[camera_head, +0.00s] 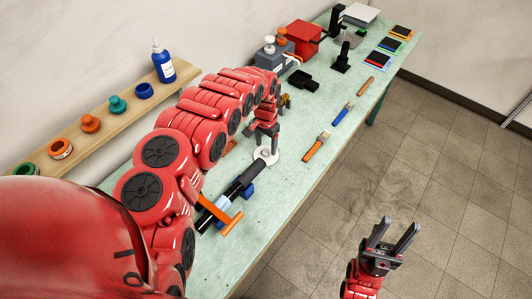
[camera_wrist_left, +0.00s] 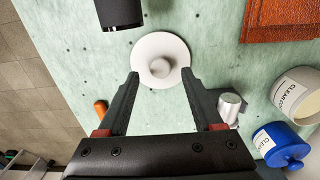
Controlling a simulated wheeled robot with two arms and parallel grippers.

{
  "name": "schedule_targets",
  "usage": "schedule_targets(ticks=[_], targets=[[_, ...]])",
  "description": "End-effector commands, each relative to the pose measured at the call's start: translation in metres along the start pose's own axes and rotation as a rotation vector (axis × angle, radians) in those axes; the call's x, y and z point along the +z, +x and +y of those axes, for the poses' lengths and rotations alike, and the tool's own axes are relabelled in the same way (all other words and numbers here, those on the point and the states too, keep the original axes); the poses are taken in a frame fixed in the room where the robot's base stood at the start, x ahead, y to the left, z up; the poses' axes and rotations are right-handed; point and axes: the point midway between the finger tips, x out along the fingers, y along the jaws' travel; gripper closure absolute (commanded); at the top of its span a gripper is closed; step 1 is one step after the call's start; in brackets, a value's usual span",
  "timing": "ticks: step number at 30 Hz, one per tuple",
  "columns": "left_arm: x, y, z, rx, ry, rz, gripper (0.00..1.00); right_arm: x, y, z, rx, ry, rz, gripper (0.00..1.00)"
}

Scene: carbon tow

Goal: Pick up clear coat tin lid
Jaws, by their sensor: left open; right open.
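The clear coat tin lid, a white disc with a round knob, lies flat on the green bench in the left wrist view (camera_wrist_left: 148,45) and in the head view (camera_head: 271,158). My left gripper (camera_wrist_left: 160,76) is open, its fingertips pointing at the lid with the knob between them in the picture; I cannot tell whether they touch. In the head view my left gripper (camera_head: 265,145) hangs over the lid and partly hides it. An open white tin labelled "CLEAR" (camera_wrist_left: 297,94) stands to the right in the wrist view. My right gripper (camera_head: 392,232) is open and empty over the floor.
Near the lid are a black cylinder (camera_wrist_left: 118,12), a blue-lidded container (camera_wrist_left: 280,142), a metal cylinder (camera_wrist_left: 229,107) and a red-brown block (camera_wrist_left: 280,18). An orange-handled tool (camera_head: 228,220) and a brush (camera_head: 317,146) lie on the bench. A wooden shelf (camera_head: 112,122) runs behind.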

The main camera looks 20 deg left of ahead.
Motion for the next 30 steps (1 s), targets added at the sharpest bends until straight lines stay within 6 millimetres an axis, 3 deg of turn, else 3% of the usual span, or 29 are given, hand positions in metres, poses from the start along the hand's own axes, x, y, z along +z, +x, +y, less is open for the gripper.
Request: schedule_targets(ticks=[7, 17, 28, 30], targets=[[0.001, 0.021, 0.001, 0.002, 0.001, -0.002, 0.33, -0.002, 0.01, 0.001, 0.0, 0.0, 0.0, 0.5], [0.0, 0.025, -0.001, -0.002, 0.0, 0.0, 0.33, -0.002, 0.01, 0.001, 0.0, 0.0, 0.0, 0.5], [0.001, 0.025, -0.001, -0.001, 0.0, -0.001, 0.96, -0.002, 0.01, 0.001, 0.0, 0.0, 0.0, 0.5], [0.001, 0.025, -0.001, -0.001, 0.0, -0.001, 1.0, -0.002, 0.01, 0.001, 0.0, 0.0, 0.0, 0.5]])
